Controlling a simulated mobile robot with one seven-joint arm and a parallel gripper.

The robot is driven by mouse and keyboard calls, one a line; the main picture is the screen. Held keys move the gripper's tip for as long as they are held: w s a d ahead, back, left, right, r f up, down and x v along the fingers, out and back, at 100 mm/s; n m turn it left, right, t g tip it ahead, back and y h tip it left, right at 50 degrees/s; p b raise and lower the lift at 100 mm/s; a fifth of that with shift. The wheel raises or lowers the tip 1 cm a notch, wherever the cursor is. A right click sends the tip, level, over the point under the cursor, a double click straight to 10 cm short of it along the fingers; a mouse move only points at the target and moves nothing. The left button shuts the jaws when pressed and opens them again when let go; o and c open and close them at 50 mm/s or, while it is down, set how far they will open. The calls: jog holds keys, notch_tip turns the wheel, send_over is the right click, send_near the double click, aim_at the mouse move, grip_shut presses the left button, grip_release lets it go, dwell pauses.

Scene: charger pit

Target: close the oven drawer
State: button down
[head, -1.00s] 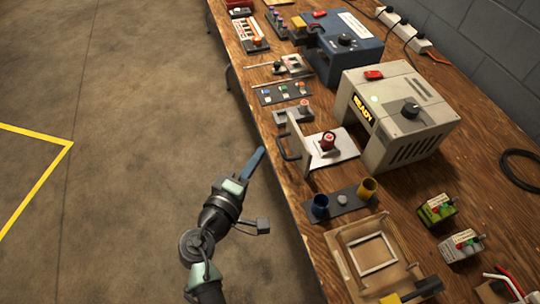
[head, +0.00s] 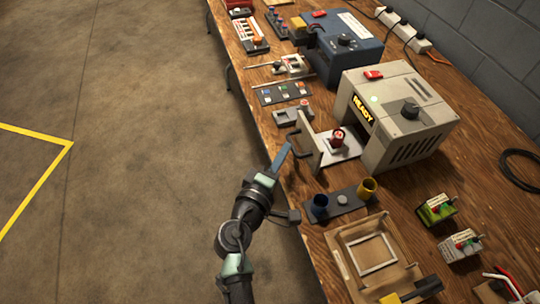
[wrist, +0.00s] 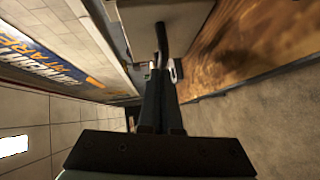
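The beige oven (head: 398,115) stands on the workbench with a lit READY sign. Its drawer (head: 308,152) is partly out on the left side, with an upright front panel and a dark handle (head: 292,136). A red-topped part (head: 338,138) sits on the drawer's tray. My gripper (head: 286,148) is at the handle, its fingers close together and pointing at the drawer front. In the wrist view the fingertips (wrist: 160,72) meet the dark handle (wrist: 161,42); whether they touch it or the panel is hard to tell. Nothing shows between the fingers.
A holder with blue and yellow cups (head: 343,200) and a wooden tray (head: 345,262) lie nearer on the bench (head: 485,195). A grey block with a red-topped part (head: 292,113) is just beyond the drawer. A blue machine (head: 345,50) stands farther back. The floor at left is clear.

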send_over(330, 155)
jog(key=shift+a+p, duration=0.35)
jog(key=shift+p, duration=0.05)
jog(key=shift+d+r, duration=0.1)
jog(key=shift+d, duration=0.35)
